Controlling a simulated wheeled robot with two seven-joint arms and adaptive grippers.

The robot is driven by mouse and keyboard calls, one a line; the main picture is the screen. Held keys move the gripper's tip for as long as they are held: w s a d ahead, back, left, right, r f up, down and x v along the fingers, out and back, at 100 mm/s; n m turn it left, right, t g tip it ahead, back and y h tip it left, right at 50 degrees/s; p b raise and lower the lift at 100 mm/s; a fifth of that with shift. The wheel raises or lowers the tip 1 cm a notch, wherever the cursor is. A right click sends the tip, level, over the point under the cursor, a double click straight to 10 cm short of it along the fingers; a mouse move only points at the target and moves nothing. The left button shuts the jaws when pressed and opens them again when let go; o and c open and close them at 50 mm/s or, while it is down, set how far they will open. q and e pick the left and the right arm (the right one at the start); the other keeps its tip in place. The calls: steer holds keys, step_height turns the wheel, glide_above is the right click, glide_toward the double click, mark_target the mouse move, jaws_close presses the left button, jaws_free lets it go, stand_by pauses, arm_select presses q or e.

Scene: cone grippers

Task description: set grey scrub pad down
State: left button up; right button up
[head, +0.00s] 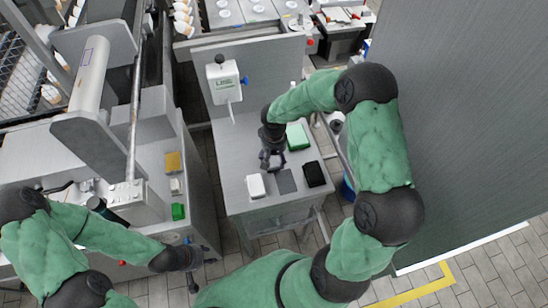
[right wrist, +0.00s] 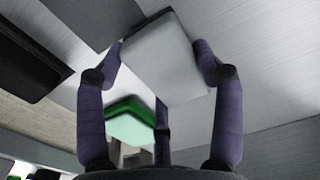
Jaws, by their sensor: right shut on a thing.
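My right gripper (head: 272,161) is over the grey table, shut on the grey scrub pad. In the right wrist view the pad (right wrist: 165,58) is a pale grey block held between the fingers of the right gripper (right wrist: 162,70). In the head view the gripper mostly hides the pad. A flat dark grey square (head: 286,181) lies on the table just in front of the gripper, between a white block (head: 256,186) and a black block (head: 314,174). I cannot tell the pad's exact height. My left gripper (head: 198,268) is empty at the lower left, with its fingers spread.
A green block (head: 297,137) lies behind the black one on the table (head: 237,204). A white dispenser (head: 224,82) stands at the table's back. A large grey panel (head: 455,120) bounds the right.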

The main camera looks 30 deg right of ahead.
steer(key=shift+f, duration=0.15)
steer(key=o, duration=0.9)
